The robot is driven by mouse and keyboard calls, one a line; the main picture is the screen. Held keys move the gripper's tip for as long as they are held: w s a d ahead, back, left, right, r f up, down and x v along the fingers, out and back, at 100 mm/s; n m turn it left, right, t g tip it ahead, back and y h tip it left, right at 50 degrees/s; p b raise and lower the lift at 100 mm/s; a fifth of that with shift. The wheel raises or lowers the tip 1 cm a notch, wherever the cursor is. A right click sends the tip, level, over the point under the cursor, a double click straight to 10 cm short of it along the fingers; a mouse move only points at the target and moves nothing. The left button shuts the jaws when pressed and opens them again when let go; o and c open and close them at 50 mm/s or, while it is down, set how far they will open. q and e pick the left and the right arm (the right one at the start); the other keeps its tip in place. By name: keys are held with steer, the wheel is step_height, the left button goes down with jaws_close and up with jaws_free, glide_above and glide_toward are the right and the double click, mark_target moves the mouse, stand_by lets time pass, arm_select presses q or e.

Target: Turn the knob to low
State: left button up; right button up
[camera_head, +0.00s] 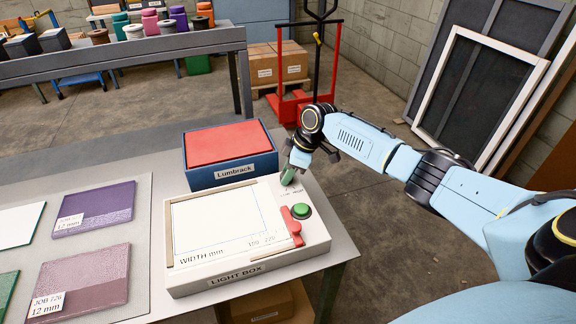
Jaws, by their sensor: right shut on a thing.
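The light box (222,275) is a cream unit on the table with a white panel marked "WIDTH mm". My right gripper (290,174) reaches down to its back right corner, shut at a small dark green piece (287,178) that looks like the knob. The fingers hide most of it, so its pointing direction cannot be told. Small print sits beside it, too small to read. In front of it are a round green button (301,211) and a red slider (292,226) on the box's right side. My left gripper is not in view.
A blue Lumbrack box (230,174) with a red top stands right behind the light box. Sample plates, one purple (94,209) and one mauve (81,280), lie at left. A red trolley (293,105) and leaning frames (470,90) stand beyond; floor at right is clear.

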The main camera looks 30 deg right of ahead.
steer(key=m+h+p, duration=0.1)
steer(key=m+p, duration=0.1)
steer(key=p, duration=0.1)
steer(key=m+t+p, duration=0.1)
steer(key=m+p, duration=0.2)
steer(key=p, duration=0.1)
steer(key=m+h+p, duration=0.1)
steer(key=m+p, duration=0.1)
steer(key=p, duration=0.1)
steer(key=shift+s+a+r+m+h+p, duration=0.1)
steer(key=shift+a+r+m+h+p, duration=0.1)
steer(key=shift+r+m+h+p, duration=0.15)
steer(key=shift+f+m+t+h+p, duration=0.25)
steer(key=shift+m+t+h+p, duration=0.15)
steer(key=shift+m+p, duration=0.85)
steer(key=o, duration=1)
steer(key=shift+c, duration=0.2)
steer(key=p+v, duration=0.2)
steer(key=v, duration=1.1)
steer(key=shift+r, duration=0.15)
